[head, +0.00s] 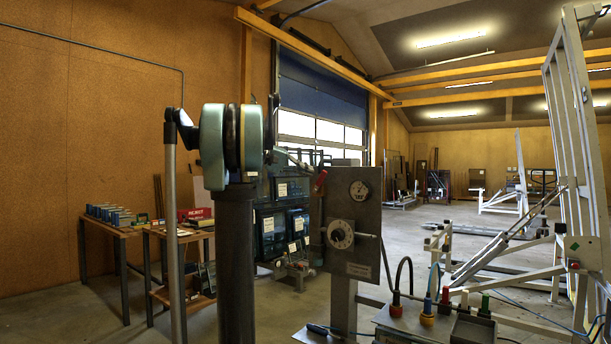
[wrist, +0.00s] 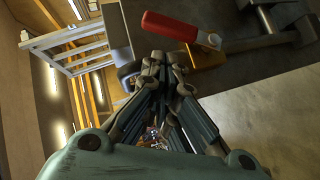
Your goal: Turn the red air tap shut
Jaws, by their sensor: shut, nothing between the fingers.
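The red air tap is a red lever (wrist: 180,27) on a brass-coloured body (wrist: 205,55), at the top middle of the wrist view. In the head view the red lever (head: 320,181) shows small at the left edge of the grey panel (head: 365,215), tilted. My gripper (wrist: 162,62) is shut and empty. Its fingertips are just below the lever in the wrist picture and left of the brass body; I cannot tell whether they touch. In the head view my gripper (head: 308,167) is small and partly hidden by my arm, close to the lever.
The panel carries a gauge (head: 359,190) and a round dial (head: 341,234) with a rod. A console (head: 425,325) with coloured knobs stands in front at the lower right, near a tall white frame (head: 585,150). Tables (head: 110,232) with boxes stand left. Floor behind is partly clear.

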